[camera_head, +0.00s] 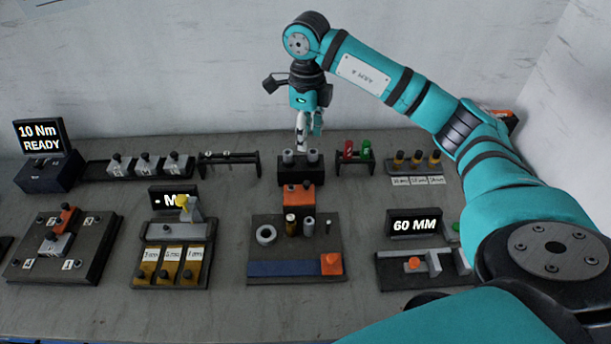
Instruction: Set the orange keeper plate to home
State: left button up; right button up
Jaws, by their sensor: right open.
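Several orange parts are in view, and I cannot tell for certain which is the keeper plate. One orange block with a knob (331,264) sits at the right end of a blue strip on the centre board. Another orange block (298,196) stands at the back of that board. A third orange piece (68,217) lies on the left board with the numbered corners. My right gripper (309,141) is open, pointing down behind or above a black block with two grey cylinders (299,168), away from these orange parts. My left gripper is out of view.
The centre board (260,222) holds a ring and upright pins. A 60 MM display (414,225) stands on the right fixture, and a 10 Nm display (41,136) at the far left. Racks line the back. Bare grey table lies between the boards.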

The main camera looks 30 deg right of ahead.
aim_at(307, 182)
notch_tip(307, 182, down, 14)
jog(key=p, duration=0.3)
jog(key=shift+f+p, duration=0.2)
jog(key=shift+p, duration=0.15)
jog(key=shift+f, duration=0.4)
jog(key=shift+c, duration=0.2)
grip_shut()
